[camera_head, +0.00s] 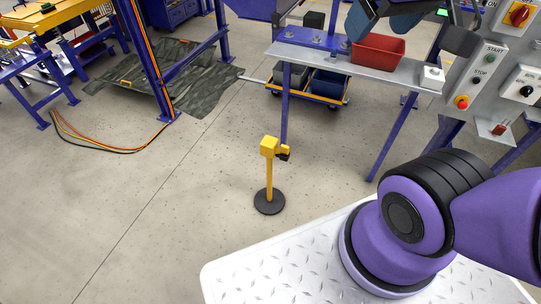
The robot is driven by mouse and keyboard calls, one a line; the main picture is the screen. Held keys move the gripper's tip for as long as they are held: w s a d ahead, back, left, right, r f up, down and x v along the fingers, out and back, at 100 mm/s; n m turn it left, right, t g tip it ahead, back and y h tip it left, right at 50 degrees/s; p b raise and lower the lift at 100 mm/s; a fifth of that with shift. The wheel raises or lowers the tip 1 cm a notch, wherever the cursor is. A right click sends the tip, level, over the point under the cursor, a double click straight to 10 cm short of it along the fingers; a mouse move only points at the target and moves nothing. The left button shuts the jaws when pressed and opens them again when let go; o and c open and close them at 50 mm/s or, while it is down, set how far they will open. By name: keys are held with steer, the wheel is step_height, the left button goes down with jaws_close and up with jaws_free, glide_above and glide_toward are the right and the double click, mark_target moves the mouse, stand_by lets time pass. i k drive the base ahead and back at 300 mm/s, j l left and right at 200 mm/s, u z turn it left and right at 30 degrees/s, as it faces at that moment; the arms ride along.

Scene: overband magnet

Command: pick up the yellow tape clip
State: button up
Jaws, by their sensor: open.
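A yellow post (269,178) stands upright on a round black base on the floor. It has a yellow block (269,147) at its top, and a small yellow piece with a dark end (284,151) juts out to the right of it. This piece may be the tape clip, but I cannot tell for sure. A small yellow item (126,83) also lies on the dark mat at the back left; it is too small to identify. My purple arm fills the lower right and leaves the picture at the right edge. My gripper is not seen.
A grey shelf (335,62) on purple legs holds a red bin (378,55). A wheeled cart (305,88) stands beneath it. A control panel (490,70) is at the upper right. Cables (85,140) lie on the floor at left. The floor around the post is open.

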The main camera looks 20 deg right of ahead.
mark_target(285, 150)
steer(key=z, duration=0.35)
steer(key=u, duration=0.55)
steer(key=i+l+u, duration=0.1)
steer(key=l+u, duration=1)
steer(key=l, duration=0.75)
steer(key=k+l+u, duration=0.15)
steer(key=l, duration=0.55)
